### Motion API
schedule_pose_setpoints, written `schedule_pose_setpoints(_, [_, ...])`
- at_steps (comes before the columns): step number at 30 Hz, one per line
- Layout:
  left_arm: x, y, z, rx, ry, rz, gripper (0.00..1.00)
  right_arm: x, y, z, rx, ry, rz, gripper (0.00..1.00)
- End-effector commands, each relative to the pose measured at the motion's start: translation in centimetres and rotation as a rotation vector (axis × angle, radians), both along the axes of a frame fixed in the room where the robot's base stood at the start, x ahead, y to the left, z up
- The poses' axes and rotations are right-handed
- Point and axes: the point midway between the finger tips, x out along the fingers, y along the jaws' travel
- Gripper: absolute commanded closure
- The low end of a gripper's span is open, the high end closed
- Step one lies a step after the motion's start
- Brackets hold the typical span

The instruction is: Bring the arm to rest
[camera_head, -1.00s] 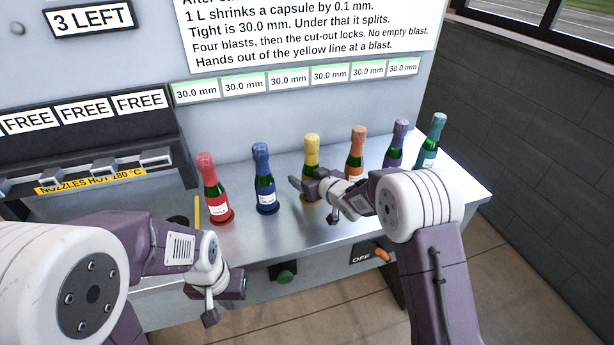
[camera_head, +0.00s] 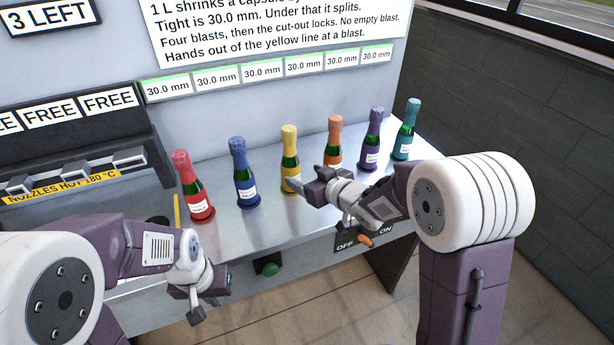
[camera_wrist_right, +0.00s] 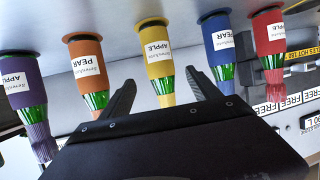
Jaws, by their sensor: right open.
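My right gripper (camera_head: 312,190) is open and empty in front of the yellow bottle (camera_head: 290,160), over the front part of the steel table. In the right wrist view its two fingers (camera_wrist_right: 158,95) stand apart with the yellow bottle (camera_wrist_right: 154,55) beyond them; nothing is held. My left gripper (camera_head: 208,298) hangs at the table's front edge, low at the left; its jaw opening is too unclear to judge. The red bottle (camera_head: 194,188), blue bottle (camera_head: 243,174), orange bottle (camera_head: 334,144), purple bottle (camera_head: 371,140) and teal bottle (camera_head: 405,132) stand upright in a row.
The steel table (camera_head: 250,230) has bare room before the bottles. A nozzle unit (camera_head: 75,150) marked hot is at the left, near a yellow line (camera_head: 177,211). A green button (camera_head: 268,268) and an orange switch (camera_head: 365,240) sit on the table's front.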

Motion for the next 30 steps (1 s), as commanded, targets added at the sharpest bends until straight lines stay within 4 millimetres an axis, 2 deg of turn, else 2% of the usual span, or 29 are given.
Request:
schedule_pose_setpoints(11, [0.0,0.0,0.0,0.0,0.0,0.0,1.0,0.0,0.0,0.0,0.0,0.0,0.0,0.29])
schedule_pose_setpoints(13, [0.0,0.0,0.1,0.0,0.0,0.0,1.0,0.2,-0.4,0.7,0.001,-0.011,-0.008,0.29])
schedule_pose_setpoints(15, [0.0,0.0,0.4,0.0,0.0,0.0,1.0,0.0,-1.4,3.1,0.01,-0.048,-0.035,0.29])
schedule_pose_setpoints(16, [0.0,0.0,0.5,0.0,0.0,0.0,1.0,-0.5,-2.8,3.5,0.014,-0.032,-0.089,0.29])
schedule_pose_setpoints(17, [0.0,0.0,0.5,0.0,0.0,0.0,1.0,-1.2,-4.6,2.8,0.001,0.017,-0.156,0.29])
schedule_pose_setpoints(19, [0.0,0.0,0.6,0.0,0.0,0.0,1.0,-3.9,-8.5,-0.1,-0.05,0.176,-0.302,0.29])
schedule_pose_setpoints(20, [0.0,0.0,0.6,0.0,0.0,0.0,1.0,-5.5,-9.9,-1.6,-0.072,0.254,-0.354,0.29])
schedule_pose_setpoints(21, [0.0,0.0,0.7,0.0,0.0,0.0,1.0,-7.9,-11.4,-3.5,-0.099,0.362,-0.411,0.29])
schedule_pose_setpoints(22, [0.0,0.0,0.7,0.0,0.0,0.0,1.0,-9.8,-12.2,-4.9,-0.117,0.443,-0.445,0.29])
schedule_pose_setpoints(24, [0.0,0.0,0.7,0.0,0.0,0.0,1.0,-14.4,-13.3,-7.7,-0.15,0.631,-0.496,0.29])
schedule_pose_setpoints(27, [0.0,0.0,0.7,0.0,0.0,0.0,1.0,-20.2,-13.4,-10.3,-0.186,0.858,-0.514,0.29])
schedule_pose_setpoints(30, [0.0,0.0,0.7,0.0,0.0,0.0,1.0,-23.8,-13.1,-11.4,-0.21,1.003,-0.501,0.29])
